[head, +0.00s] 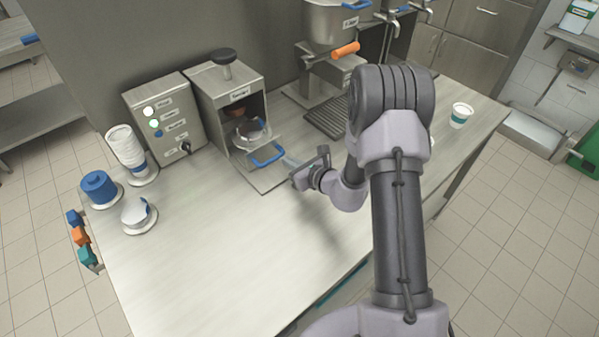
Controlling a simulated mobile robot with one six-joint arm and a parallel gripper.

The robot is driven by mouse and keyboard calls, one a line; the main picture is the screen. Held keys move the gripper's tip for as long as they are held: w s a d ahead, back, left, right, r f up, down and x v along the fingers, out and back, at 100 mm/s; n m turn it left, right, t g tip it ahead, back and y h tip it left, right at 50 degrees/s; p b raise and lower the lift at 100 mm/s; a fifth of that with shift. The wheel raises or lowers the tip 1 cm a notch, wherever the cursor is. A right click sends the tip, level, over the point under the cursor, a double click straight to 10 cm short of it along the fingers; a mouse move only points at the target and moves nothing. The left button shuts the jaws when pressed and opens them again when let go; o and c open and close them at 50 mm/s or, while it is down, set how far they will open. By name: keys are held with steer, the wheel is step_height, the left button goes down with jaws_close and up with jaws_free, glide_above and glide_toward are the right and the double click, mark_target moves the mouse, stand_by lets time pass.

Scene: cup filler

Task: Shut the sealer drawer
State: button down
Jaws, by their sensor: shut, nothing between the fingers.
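The sealer (231,93) is a grey metal box with an open front and a black knob on top, left of centre in the head view. Its drawer (278,175) sticks out of the front, over the counter. A blue handle (267,156) shows at the drawer's front area. A cup-like item with a pale top (249,132) sits inside the opening. My gripper (292,165) is shut and empty, just right of the blue handle. Whether it touches the drawer cannot be told.
A control box (166,118) stands left of the sealer. A stack of cups (125,145), a blue lid stack (99,186) and a foil stack (137,213) stand further left. A dispenser with an orange handle (345,49) is behind. A cup (461,114) stands right. The front counter (215,265) is clear.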

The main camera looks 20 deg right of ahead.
mark_target(273, 149)
steer(key=shift+w+a+r, duration=0.1)
steer(key=shift+w, duration=0.15)
steer(key=shift+w+a, duration=0.3)
steer(key=shift+w, duration=0.45)
steer(key=shift+w+a, duration=0.35)
steer(key=shift+w, duration=0.4)
steer(key=shift+w+a, duration=0.3)
steer(key=shift+w, duration=0.45)
